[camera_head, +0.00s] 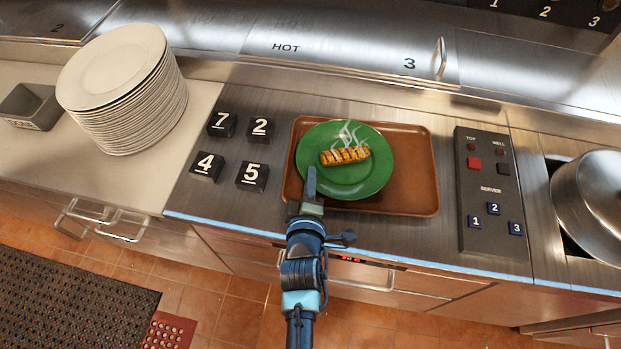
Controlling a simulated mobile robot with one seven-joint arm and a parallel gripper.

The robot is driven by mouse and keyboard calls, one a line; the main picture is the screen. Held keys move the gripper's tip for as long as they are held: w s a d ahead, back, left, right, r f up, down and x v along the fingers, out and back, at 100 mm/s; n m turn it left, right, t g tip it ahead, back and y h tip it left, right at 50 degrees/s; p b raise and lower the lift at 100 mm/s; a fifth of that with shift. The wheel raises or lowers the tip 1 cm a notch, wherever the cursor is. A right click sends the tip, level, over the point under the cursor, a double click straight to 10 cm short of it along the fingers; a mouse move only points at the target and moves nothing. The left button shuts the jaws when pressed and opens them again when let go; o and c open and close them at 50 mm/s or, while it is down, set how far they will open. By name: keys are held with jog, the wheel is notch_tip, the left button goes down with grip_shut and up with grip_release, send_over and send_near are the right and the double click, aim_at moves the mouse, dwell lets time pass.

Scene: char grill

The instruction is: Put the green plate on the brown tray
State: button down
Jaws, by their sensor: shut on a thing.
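The round green plate (350,185) is over the left half of the brown tray (415,175). A steaming grilled piece of food (344,156) lies on the plate. My gripper (311,183) is shut on the plate's near left rim. The arm reaches in from the bottom of the picture. I cannot tell whether the plate touches the tray or is held just above it. The gripper and arm hide a little of the plate's rim and of the tray's near left corner.
Black number blocks (252,176) stand left of the tray. A tall stack of white plates (125,95) is at the far left. A control panel (488,190) with buttons is right of the tray, and a metal pot (592,200) stands beyond it.

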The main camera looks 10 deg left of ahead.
jog(key=shift+r, duration=0.2)
jog(key=c, duration=1.5)
grip_release()
jog(key=shift+f, duration=0.3)
jog(key=shift+o, duration=0.9)
jog(key=shift+r, duration=0.1)
jog(key=shift+s+r, duration=0.1)
jog(key=v, duration=1.2)
jog(key=shift+b, duration=0.35)
